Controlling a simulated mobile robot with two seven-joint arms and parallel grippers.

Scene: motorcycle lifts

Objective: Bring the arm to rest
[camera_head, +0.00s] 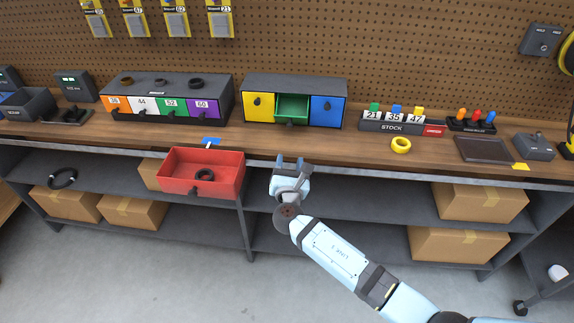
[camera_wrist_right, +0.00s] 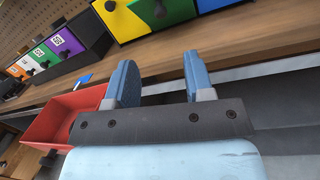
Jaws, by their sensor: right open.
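My right arm comes in from the lower right of the head view. Its gripper (camera_head: 290,163) is open and empty, in front of the bench's front edge and just right of the red drawer. In the right wrist view the two blue fingers (camera_wrist_right: 160,82) stand apart with nothing between them. My left gripper is in neither view.
The red drawer (camera_head: 226,184) hangs pulled out and holds a black ring (camera_head: 205,174). The wooden bench top (camera_head: 340,148) has free room near my gripper. A yellow ring (camera_head: 401,145) lies in front of the stock rack (camera_head: 392,127). The green drawer (camera_head: 291,109) stands partly open.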

